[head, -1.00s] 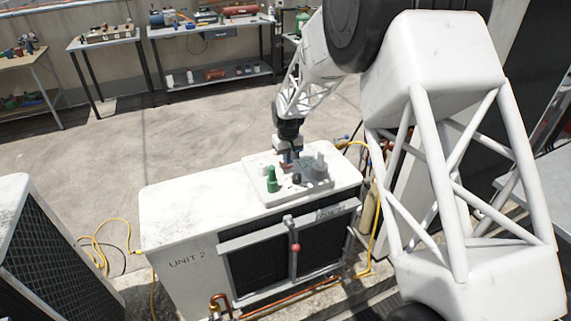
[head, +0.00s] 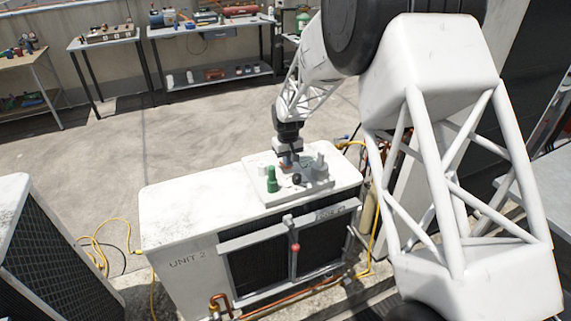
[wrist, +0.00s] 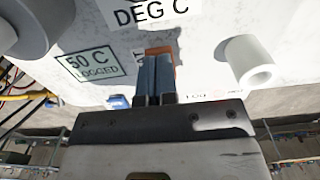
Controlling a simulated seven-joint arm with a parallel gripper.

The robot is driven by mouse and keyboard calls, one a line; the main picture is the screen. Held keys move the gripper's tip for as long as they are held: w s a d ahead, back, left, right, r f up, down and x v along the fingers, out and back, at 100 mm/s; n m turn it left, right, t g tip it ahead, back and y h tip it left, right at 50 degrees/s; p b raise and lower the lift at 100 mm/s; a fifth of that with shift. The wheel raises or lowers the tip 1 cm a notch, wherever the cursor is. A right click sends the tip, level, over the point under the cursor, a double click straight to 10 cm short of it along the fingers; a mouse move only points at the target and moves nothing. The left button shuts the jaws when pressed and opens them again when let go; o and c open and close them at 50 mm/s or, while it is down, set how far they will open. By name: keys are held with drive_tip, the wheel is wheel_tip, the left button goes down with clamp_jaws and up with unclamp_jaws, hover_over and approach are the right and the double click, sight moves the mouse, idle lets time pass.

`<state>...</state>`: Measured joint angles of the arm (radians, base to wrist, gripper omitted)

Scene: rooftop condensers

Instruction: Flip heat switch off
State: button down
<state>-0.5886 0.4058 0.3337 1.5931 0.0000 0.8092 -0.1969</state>
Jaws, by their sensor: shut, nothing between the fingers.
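My gripper (head: 287,164) is over the pale control panel (head: 318,190) on top of the UNIT 2 condenser. In the wrist view its two blue fingers (wrist: 153,76) are shut together, with nothing visible between them. An orange-red part (wrist: 160,51), which may be the heat switch, shows just behind and beside the fingertips. The fingers hide most of it, so I cannot tell its position or whether they touch it. A label beside it is mostly covered.
The panel also bears a green knob (head: 272,182), a dark knob (head: 297,179) and a grey cylinder (head: 319,166). The wrist view shows a "50 C LOGGED" label (wrist: 88,62) and a white cylinder (wrist: 240,62). The condenser top (head: 200,205) left of the panel is clear.

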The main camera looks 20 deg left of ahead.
drive_tip(key=shift+f, duration=0.5)
idle(0.3)
drive_tip(key=shift+r, duration=0.1)
drive_tip(key=shift+r, duration=3.45)
drive_tip(key=shift+d+r, duration=0.1)
